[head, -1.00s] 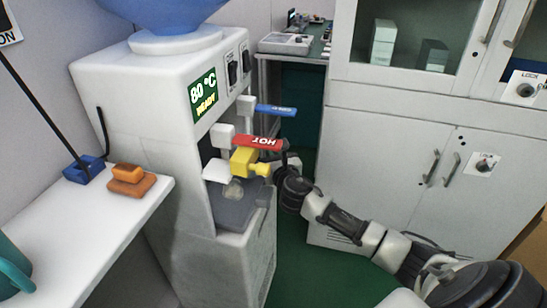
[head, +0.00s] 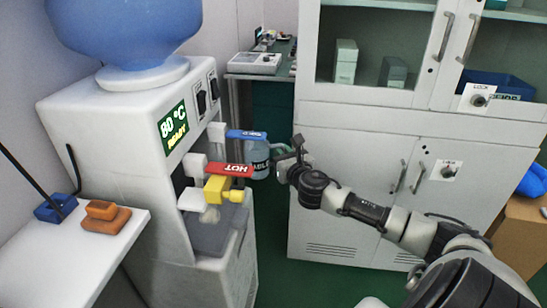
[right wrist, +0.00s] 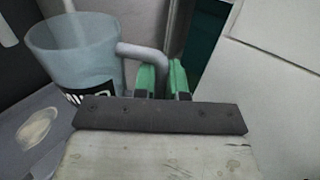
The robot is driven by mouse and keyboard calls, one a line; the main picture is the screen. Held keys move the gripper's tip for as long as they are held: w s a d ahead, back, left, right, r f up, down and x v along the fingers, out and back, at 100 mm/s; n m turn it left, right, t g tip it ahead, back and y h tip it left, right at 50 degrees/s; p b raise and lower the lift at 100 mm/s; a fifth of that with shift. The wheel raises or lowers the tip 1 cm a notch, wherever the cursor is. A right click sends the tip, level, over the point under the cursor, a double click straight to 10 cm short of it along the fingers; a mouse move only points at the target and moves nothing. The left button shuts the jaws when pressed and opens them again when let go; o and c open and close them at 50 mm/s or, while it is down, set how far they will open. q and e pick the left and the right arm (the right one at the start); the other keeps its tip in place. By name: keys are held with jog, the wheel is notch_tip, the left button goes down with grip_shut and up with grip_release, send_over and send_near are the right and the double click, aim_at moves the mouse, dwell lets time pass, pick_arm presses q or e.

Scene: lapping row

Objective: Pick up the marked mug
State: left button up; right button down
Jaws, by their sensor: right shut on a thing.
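The mug (head: 259,164) is pale blue, with a black label bearing white letters that I can read only in part. It stands upright just right of the dispenser's taps in the head view, partly behind the blue and red levers. In the right wrist view the mug (right wrist: 75,60) is at upper left, with its handle (right wrist: 145,58) towards my gripper. My right gripper (head: 284,152) is shut on the handle. Its green fingers (right wrist: 162,80) close around the handle's lower part in the wrist view. The left gripper is not in view.
The water dispenser (head: 120,130) has a blue lever (head: 245,134), a red HOT lever (head: 225,169), a yellow fitting (head: 222,190) and a drip tray (head: 222,232). A white shelf (head: 75,240) holds orange and blue blocks. A cabinet (head: 345,190) stands behind my right arm.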

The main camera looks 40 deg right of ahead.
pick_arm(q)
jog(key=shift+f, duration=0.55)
pick_arm(e)
jog(key=shift+s+d+r, duration=0.35)
jog(key=shift+d+r, duration=0.15)
jog(key=shift+d, duration=0.2)
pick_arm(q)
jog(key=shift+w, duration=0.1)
pick_arm(e)
jog(key=shift+d, duration=0.1)
dwell(0.5)
